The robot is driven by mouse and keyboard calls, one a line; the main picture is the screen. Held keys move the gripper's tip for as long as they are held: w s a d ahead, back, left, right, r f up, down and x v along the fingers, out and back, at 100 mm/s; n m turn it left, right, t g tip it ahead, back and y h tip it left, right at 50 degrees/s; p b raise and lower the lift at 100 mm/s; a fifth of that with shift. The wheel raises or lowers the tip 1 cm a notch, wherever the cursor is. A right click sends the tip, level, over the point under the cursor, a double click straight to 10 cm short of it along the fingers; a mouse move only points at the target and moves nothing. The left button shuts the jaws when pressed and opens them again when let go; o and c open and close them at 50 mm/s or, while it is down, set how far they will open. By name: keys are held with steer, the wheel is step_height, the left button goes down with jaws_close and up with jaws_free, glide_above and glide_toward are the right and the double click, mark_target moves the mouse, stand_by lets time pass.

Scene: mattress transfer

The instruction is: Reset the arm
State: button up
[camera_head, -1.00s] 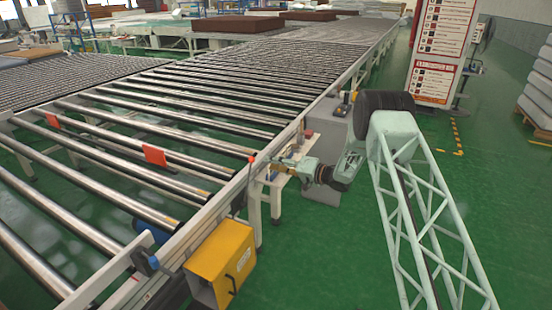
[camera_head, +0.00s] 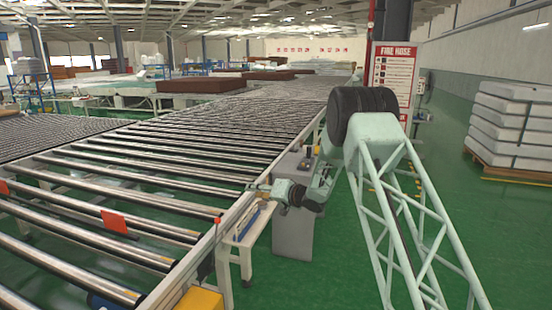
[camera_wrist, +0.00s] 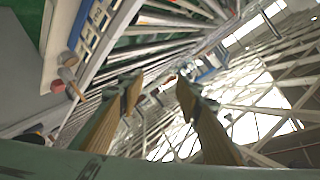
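My gripper (camera_head: 258,190) is at the end of my pale green arm, beside the right edge of the roller conveyor (camera_head: 170,139) in the head view. In the wrist view, the two tan fingers of my gripper (camera_wrist: 158,90) stand apart with nothing between them. The wrist view is steeply tilted. The fingers point past the rollers toward the roof structure.
A grey control cabinet (camera_head: 293,222) stands close beside my arm. Brown mattresses (camera_head: 203,84) lie at the back. Stacked white mattresses (camera_head: 515,125) stand at right, past open green floor.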

steer(key=s+d+r+t+h, duration=0.1)
steer(key=s+d+r+h, duration=0.2)
steer(key=d+r, duration=0.55)
steer(key=s+d+r+t+h, duration=0.1)
steer(key=s+d+r+h, duration=0.2)
steer(key=d+r, duration=0.55)
steer(key=s+d+r+m+h, duration=0.1)
steer(key=s+d+r, duration=0.25)
steer(key=s, duration=0.25)
steer(key=s+d+r+g+h, duration=0.1)
steer(key=s+d+r+h, duration=0.15)
steer(key=s+r, duration=0.3)
steer(key=s+d+r+m+h, duration=0.1)
steer(key=s+d+r, duration=0.3)
steer(key=s, duration=0.3)
steer(key=s+d+r+g+h, duration=0.1)
steer(key=s+d+g, duration=0.15)
steer(key=s, duration=1.05)
steer(key=s+d+r+g+h, duration=0.1)
steer(key=s+d, duration=0.2)
steer(key=s, duration=1)
steer(key=s+a+f+n+g+y, duration=0.1)
steer(key=s+f, duration=0.2)
steer(key=s, duration=1.4)
steer(key=s+a+f+g, duration=0.1)
steer(key=s+f, duration=0.3)
steer(key=s, duration=1.2)
steer(key=shift+s+a+n+g+y, duration=0.2)
steer(key=shift+s+n+g+y, duration=0.2)
steer(key=shift+g, duration=0.35)
